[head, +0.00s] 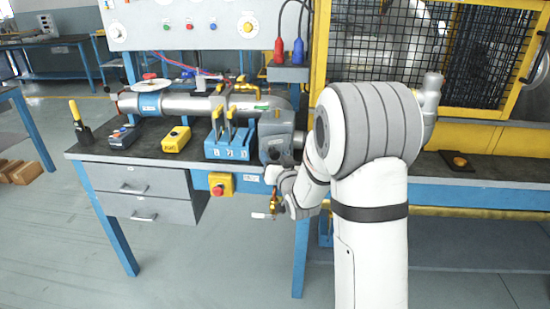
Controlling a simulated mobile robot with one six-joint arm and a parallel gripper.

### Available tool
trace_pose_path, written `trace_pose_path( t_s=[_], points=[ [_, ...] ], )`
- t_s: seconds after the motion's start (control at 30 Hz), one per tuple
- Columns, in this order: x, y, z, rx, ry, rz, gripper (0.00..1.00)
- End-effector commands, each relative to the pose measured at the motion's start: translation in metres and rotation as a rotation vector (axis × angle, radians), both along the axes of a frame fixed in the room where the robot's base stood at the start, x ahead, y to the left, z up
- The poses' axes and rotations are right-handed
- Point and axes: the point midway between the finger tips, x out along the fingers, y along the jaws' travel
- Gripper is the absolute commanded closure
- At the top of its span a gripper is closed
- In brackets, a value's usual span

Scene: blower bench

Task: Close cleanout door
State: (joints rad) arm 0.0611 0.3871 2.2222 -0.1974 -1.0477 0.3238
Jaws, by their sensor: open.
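A grey metal duct (190,105) lies along the back of the bench, with a blue-banded section at its left end. A dark grey housing (276,128) stands at its right end, near the bench's front right corner. I cannot clearly make out the cleanout door or how far it stands open; my arm covers part of this area. My gripper (268,207) is just below and in front of the housing, at the bench's front edge. It is small and partly hidden by my wrist, and it looks open and empty. A brass-coloured part shows beside it.
A yellow box with a red button (220,185) is on the front. A yellow-framed mesh cage (455,50) stands right. The left floor is mostly clear.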

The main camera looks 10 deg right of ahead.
Motion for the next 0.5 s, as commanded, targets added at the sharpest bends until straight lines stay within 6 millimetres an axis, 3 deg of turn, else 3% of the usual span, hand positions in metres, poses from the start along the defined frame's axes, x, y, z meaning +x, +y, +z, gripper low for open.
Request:
trace_pose_path(
  t_s=[0.37, 0.5],
  points=[
    [0.0077, 0.0005, 0.0000, 0.000, 0.000, -0.001, 0.47],
    [0.0075, 0.0003, 0.0001, 0.000, 0.000, -0.001, 0.59]
  ],
)
